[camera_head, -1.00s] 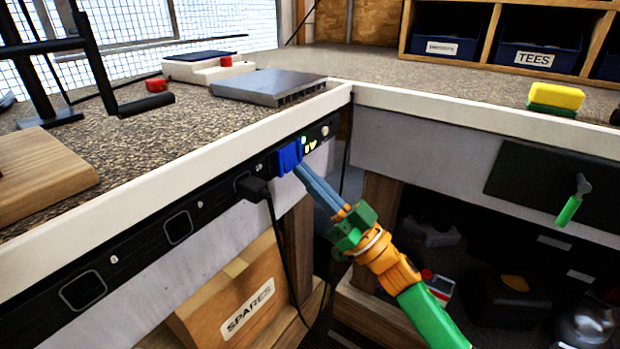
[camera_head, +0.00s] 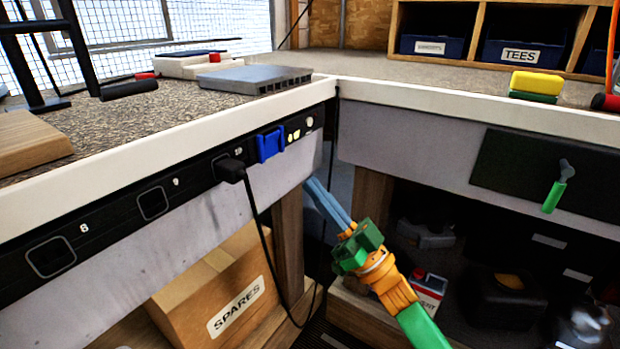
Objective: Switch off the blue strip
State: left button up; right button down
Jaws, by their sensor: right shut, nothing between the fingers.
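A black power strip (camera_head: 110,216) runs along the front face of the left bench, with several sockets. A blue piece (camera_head: 270,144) sits on it near its right end, beside small pale lit spots (camera_head: 302,127). A black plug (camera_head: 230,169) with a hanging cable is in a socket left of the blue piece. My right gripper (camera_head: 312,184) has blue fingers, shut and empty. Its tips are below and right of the blue piece, apart from it, under the bench edge. My left gripper is out of view.
A cardboard box marked SPARES (camera_head: 215,295) is under the left bench, next to a wooden post (camera_head: 288,240). A grey slotted block (camera_head: 255,79) lies on the bench top. A green-handled lever (camera_head: 555,195) is on the dark panel at right.

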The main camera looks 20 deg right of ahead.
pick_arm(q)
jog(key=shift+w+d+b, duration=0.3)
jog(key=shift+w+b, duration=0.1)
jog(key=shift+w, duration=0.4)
pick_arm(e)
notch_tip(320, 180, down, 6)
jog(key=s+d, duration=0.2)
jog(key=shift+s+r, duration=0.25)
jog(key=shift+s, duration=0.1)
jog(key=shift+d, duration=0.1)
